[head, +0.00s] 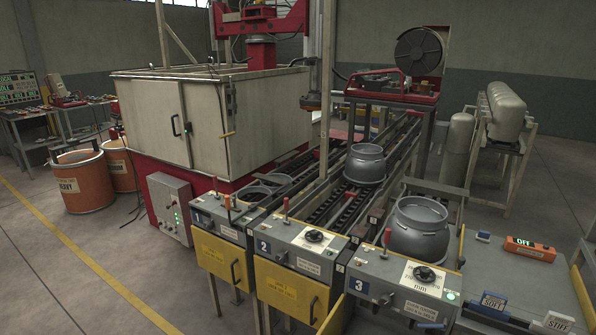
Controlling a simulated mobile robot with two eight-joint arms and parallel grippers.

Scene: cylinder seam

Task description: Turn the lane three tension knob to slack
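The lane three panel (398,290) is a grey box with a blue "3" plate at the lower right of centre. On its top is a round black knob (424,273) on a white dial plate with small print. I cannot read the knob's setting. A red-tipped lever (387,238) stands at the panel's back left. A green light (450,296) is lit at its right. Neither of my grippers is in view, and nothing touches the knob.
The lane two panel (300,245) has a similar black knob (314,236). A grey cylinder (419,228) stands right behind the lane three panel. An orange device reading "OFF" (530,247) lies on the bench at right. Open floor (60,285) is at left.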

